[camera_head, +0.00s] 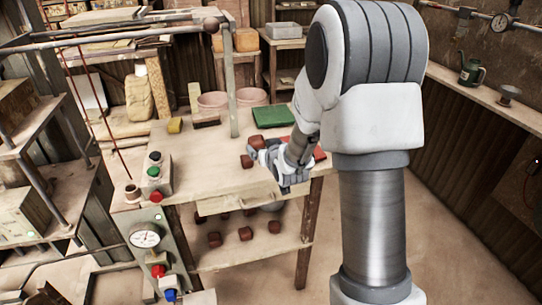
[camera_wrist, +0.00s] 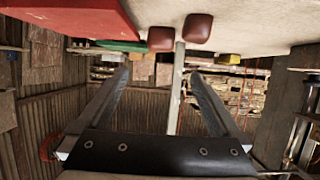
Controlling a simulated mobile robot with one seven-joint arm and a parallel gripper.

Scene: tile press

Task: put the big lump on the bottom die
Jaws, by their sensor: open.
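Two red-brown lumps lie on the pale table top by my gripper. One lump (camera_head: 257,141) is farther back; it shows in the wrist view (camera_wrist: 161,39). The other (camera_head: 246,161) is nearer; it shows larger in the wrist view (camera_wrist: 197,28). In the head view the farther lump looks slightly bigger, but I cannot tell surely which is the big one. My gripper (camera_wrist: 158,74) is open, with nothing between its fingers. It is beside the lumps, apart from them in the wrist view. I cannot make out the bottom die.
A green panel (camera_head: 274,116) and a red one (camera_wrist: 70,16) lie on the table. A button box (camera_head: 154,174) stands at its left. Several lumps sit on the shelf (camera_head: 270,252) below. A gauge panel (camera_head: 148,240) stands front left. A post (camera_head: 233,95) rises behind the lumps.

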